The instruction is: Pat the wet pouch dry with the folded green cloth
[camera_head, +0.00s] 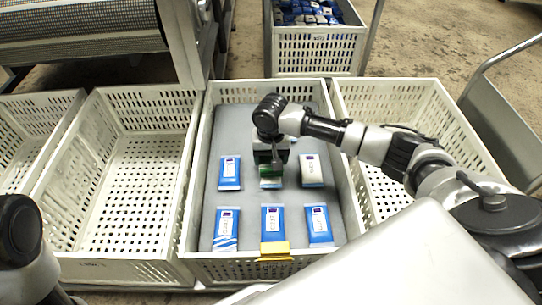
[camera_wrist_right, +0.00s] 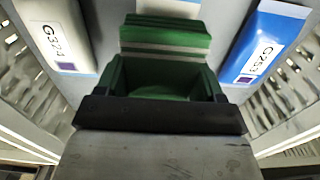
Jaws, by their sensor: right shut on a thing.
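The folded green cloth (camera_head: 266,171) is held in my right gripper (camera_head: 268,155), which is shut on it and points down. In the right wrist view the green cloth (camera_wrist_right: 165,38) shows in layers beyond the jaws. A blue and white pouch (camera_head: 271,183) lies directly below the cloth, mostly hidden by it and the gripper. I cannot tell whether the cloth touches it, nor see any wetness. Only a dark part of my left arm shows at the lower left; its gripper is out of view.
Several other blue and white pouches lie around on the grey mat (camera_head: 201,190) in the white crate (camera_head: 193,218), including one at left (camera_head: 229,173) and one at right (camera_head: 311,171).

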